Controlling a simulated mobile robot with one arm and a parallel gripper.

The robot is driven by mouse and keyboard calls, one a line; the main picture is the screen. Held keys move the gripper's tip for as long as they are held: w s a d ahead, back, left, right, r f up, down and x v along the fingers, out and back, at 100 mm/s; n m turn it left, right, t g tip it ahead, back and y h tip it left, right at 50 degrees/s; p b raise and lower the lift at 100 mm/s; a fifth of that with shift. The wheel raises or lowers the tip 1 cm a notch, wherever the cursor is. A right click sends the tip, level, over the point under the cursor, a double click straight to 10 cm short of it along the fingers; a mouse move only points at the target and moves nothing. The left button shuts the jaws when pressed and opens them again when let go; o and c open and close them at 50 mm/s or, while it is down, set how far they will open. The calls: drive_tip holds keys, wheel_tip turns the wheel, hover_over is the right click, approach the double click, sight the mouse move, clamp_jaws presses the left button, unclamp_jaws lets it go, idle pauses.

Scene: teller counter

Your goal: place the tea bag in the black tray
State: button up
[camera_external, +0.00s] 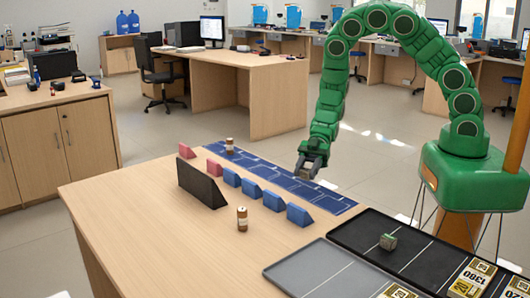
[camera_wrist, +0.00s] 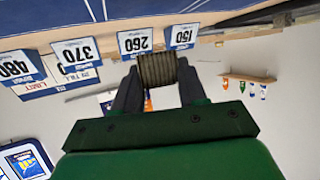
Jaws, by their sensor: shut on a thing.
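My gripper (camera_external: 311,164) hangs above the far right edge of the wooden counter, near the blue strip. In the wrist view my gripper (camera_wrist: 158,88) is shut on a ribbed brown thing (camera_wrist: 157,69) held between its fingertips; I cannot tell from its look whether it is the tea bag. The black tray (camera_external: 352,235) lies at the right of the counter, apart from my gripper and nearer the camera. A small grey-green block (camera_external: 388,241) sits in it.
A grey tray (camera_external: 310,271) lies left of the black tray. Blue wedges (camera_external: 252,188), pink wedges (camera_external: 214,169) and a black upright panel (camera_external: 200,184) stand on the counter. The counter's left front is clear.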

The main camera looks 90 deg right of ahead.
sight(307, 188)
drive_tip(key=shift+f, duration=1.95)
drive_tip(key=shift+f, duration=0.1)
drive_tip(key=o, duration=1)
drive_tip(key=shift+d+f, duration=0.1)
drive_tip(key=shift+v, duration=0.9)
drive_tip(key=v, duration=0.3)
drive_tip(key=shift+d+f, duration=0.25)
drive_tip(key=shift+o, duration=0.2)
drive_tip(key=shift+v, duration=1.25)
